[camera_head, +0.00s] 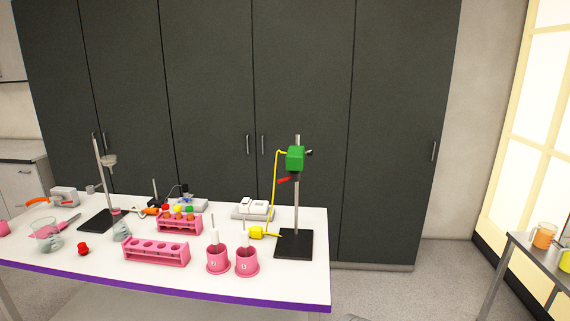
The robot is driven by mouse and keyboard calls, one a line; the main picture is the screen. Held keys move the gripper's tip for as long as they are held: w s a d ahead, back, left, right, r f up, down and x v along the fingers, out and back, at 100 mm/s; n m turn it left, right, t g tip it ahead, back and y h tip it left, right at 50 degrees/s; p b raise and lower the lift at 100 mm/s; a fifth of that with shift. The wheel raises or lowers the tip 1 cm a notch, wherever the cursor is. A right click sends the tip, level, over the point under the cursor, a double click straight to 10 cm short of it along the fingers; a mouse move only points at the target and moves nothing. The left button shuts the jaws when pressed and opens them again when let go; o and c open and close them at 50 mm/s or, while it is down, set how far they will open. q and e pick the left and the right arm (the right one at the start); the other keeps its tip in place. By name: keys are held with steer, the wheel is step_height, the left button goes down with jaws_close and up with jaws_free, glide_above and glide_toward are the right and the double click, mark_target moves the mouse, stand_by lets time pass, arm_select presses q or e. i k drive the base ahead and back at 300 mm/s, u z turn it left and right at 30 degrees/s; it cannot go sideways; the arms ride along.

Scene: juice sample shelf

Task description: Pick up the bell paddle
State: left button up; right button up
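No thing in the head view can be clearly told as the bell paddle. A stand (297,213) with a black base at the table's right end carries a green block (295,158) near its top. A small red piece (284,180) sticks out to the left below the block. A yellow rod (275,192) runs from the block down to a yellow block (256,232) near the table top. Two pink cups (217,262) (246,262) at the front hold upright white-handled tools (214,238) (245,238). Neither of my grippers is in view.
The white table (80,262) has a purple front edge. Pink racks (157,252) (180,225), a funnel stand (100,190), a flask (121,230) and a grey device (253,213) stand on it. A side table (525,250) with beakers is at right; floor between is clear.

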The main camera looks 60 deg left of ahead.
mark_target(245, 236)
steer(key=u, duration=1.1)
steer(key=i, duration=1.05)
steer(key=u, duration=1.15)
